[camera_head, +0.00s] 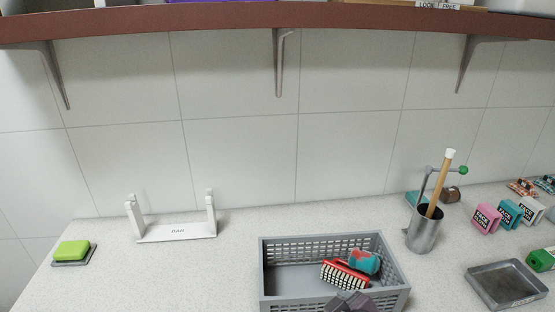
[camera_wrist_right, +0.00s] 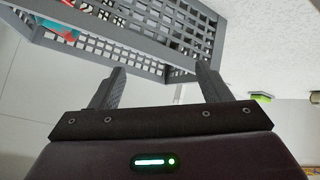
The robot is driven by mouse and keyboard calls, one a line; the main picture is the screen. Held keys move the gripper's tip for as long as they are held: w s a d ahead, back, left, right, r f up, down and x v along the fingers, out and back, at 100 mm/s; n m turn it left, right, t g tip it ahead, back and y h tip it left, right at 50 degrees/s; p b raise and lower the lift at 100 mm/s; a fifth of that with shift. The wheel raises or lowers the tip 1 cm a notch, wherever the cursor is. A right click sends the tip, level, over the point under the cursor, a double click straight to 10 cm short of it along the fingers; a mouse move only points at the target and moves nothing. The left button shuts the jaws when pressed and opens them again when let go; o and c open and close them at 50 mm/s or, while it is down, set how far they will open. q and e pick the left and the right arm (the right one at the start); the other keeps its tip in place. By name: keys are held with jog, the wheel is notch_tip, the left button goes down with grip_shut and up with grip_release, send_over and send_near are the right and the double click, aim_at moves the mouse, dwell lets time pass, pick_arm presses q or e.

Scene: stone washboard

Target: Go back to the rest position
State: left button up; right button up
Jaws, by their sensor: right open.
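My right gripper (camera_wrist_right: 160,78) is open, its two fingers apart with nothing between them in the right wrist view. A dark part at the bottom edge of the head view, in front of the basket's front wall, looks like my right gripper (camera_head: 350,301). The grey slatted basket (camera_head: 278,296) is just beyond the fingertips in the right wrist view (camera_wrist_right: 125,45). I cannot tell whether they touch. A red brush (camera_head: 344,273) with pale bristles and a blue-and-red item (camera_head: 364,261) lie inside the basket. My left gripper is not in view.
A white stand (camera_head: 177,232) and a green sponge on a dark tray (camera_head: 72,251) are at left. A metal cup (camera_head: 423,231) with a wooden-handled tool, small coloured boxes (camera_head: 487,218) and a grey tray (camera_head: 506,285) are at right. A brown shelf (camera_head: 200,24) hangs above.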

jog(key=s+d+f+m+g+h, duration=0.1)
jog(key=s+d+f+m+g, duration=0.2)
jog(key=s+d, duration=0.3)
jog(key=s+d+f+m+g+h, duration=0.2)
jog(key=s+d+f+m+g, duration=0.15)
jog(key=s, duration=0.35)
notch_tip(320, 180, down, 36)
jog(key=s+r+b, duration=0.1)
jog(key=s+b, duration=0.1)
jog(key=b, duration=0.2)
jog(key=s+d+f+g+b, duration=0.1)
jog(key=s+d+f+b, duration=0.1)
jog(key=s+f, duration=1.7)
jog(key=shift+d+f+n+g, duration=0.15)
jog(key=shift+d+n+g, duration=0.2)
jog(key=shift+d, duration=0.25)
